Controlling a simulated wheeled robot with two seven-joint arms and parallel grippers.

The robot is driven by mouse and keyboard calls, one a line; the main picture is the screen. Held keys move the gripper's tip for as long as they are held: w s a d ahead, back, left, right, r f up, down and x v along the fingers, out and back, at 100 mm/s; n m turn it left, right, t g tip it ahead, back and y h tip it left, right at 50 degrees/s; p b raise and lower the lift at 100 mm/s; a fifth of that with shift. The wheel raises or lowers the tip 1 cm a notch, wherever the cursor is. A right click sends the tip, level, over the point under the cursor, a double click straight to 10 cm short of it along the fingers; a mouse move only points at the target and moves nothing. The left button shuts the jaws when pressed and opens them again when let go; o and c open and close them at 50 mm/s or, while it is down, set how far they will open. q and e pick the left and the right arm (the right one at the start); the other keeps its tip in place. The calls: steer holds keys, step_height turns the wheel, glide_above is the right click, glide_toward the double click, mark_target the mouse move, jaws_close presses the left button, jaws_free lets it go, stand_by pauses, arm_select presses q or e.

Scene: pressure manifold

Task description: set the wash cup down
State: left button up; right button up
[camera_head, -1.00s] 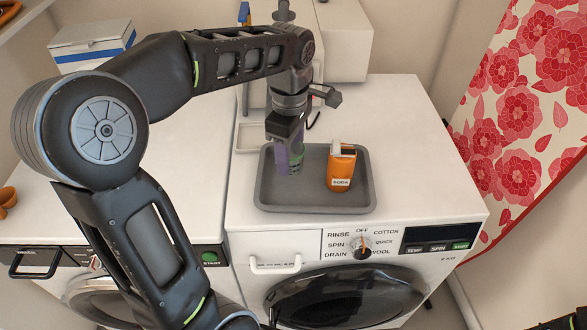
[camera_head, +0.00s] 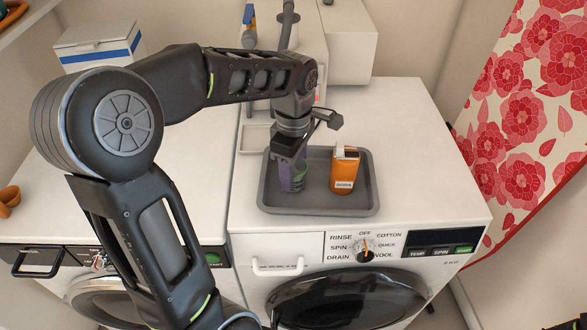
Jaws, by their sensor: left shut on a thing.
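My left gripper (camera_head: 290,157) reaches down over the grey tray (camera_head: 318,208) on top of the right-hand washing machine.
An orange soda box (camera_head: 344,172) stands in the tray just right of the cup. A small pale tray (camera_head: 256,139) lies behind left. The white machine top (camera_head: 420,160) is clear to the right. A floral board (camera_head: 530,120) stands at far right.

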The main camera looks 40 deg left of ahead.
arm_select(q)
steer(key=shift+f, duration=0.2)
steer(key=o, duration=1.3)
steer(key=shift+r, duration=0.2)
steer(key=shift+r, duration=0.2)
step_height(320, 180, up, 12)
steer(key=p, duration=0.2)
steer(key=shift+f, duration=0.15)
